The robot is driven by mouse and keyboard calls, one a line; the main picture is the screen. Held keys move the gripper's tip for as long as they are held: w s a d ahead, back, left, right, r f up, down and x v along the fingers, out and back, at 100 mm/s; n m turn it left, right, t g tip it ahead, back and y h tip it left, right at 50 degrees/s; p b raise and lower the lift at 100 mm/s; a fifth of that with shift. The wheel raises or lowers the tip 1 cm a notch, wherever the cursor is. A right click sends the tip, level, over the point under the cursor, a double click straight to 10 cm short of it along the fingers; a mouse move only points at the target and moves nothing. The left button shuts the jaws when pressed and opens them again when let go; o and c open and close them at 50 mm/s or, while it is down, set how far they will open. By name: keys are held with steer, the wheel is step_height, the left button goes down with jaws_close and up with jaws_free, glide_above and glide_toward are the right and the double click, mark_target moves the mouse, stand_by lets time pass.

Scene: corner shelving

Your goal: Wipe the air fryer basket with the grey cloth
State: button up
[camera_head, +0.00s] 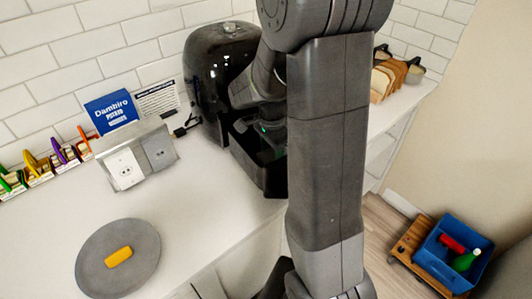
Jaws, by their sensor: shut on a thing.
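The black air fryer (205,62) stands on the counter against the tiled wall. Its dark basket (272,181) is drawn out at the front and open at the top. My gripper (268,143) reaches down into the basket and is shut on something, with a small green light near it. My arm covers the basket's right side and part of the gripper. The grey cloth cannot be made out clearly; it shows nowhere else on the counter, and what is between the fingers is dark and mostly hidden.
A round grey plate (142,240) with a yellow block (118,256) lies at the front left. Bread slices (388,79) stand at right. A blue crate (437,262) is on the floor.

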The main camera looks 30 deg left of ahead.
steer(key=shift+w+d+f, duration=0.1)
steer(key=shift+w+d, duration=0.25)
steer(key=shift+w, duration=0.15)
steer(key=shift+w+d, duration=0.3)
steer(key=shift+d, duration=0.5)
steer(key=shift+w+d, duration=0.35)
steer(key=shift+d, duration=0.45)
steer(key=shift+w+d, duration=0.3)
steer(key=shift+d, duration=0.5)
steer(key=shift+s+a, duration=0.7)
steer(key=shift+s, duration=0.45)
steer(key=shift+s+a, duration=0.65)
steer(key=shift+s, duration=0.55)
steer(key=shift+s+a, duration=0.7)
steer(key=shift+s, duration=0.45)
steer(key=shift+w+d, duration=0.5)
steer(key=shift+w, duration=0.35)
steer(key=shift+w+d, duration=0.5)
steer(key=shift+w, duration=0.35)
step_height(320, 180, up, 11)
steer(key=p, duration=0.8)
